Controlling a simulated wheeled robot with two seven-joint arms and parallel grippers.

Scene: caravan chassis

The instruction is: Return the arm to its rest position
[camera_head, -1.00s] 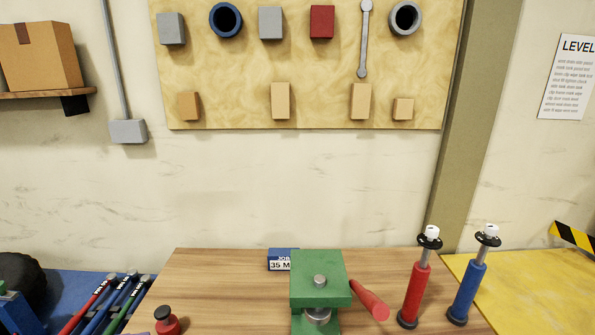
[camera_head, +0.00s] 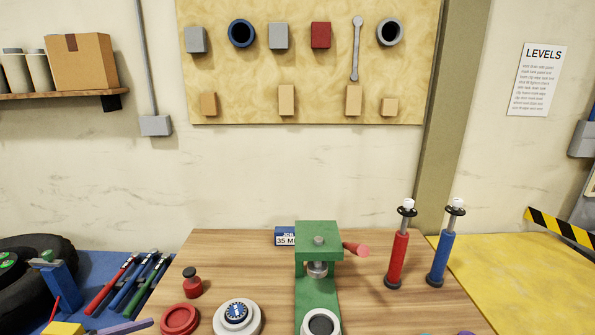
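Neither of my grippers shows clearly in the head view, and no arm can be made out over the workbench. The bench top (camera_head: 240,262) is wooden and carries a green press (camera_head: 318,262) with a red handle (camera_head: 356,249). A white ring with a dark opening (camera_head: 320,323) is at the foot of the press. A white round dial-like piece (camera_head: 237,316) and a red ring (camera_head: 180,319) lie to its left, with a small red bottle-like piece (camera_head: 192,284) behind them.
A red cylinder (camera_head: 397,260) and a blue cylinder (camera_head: 441,258) stand upright at the bench's right. A yellow surface (camera_head: 510,275) lies beyond. Several coloured bars (camera_head: 130,283) and a tyre (camera_head: 30,275) are at the left.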

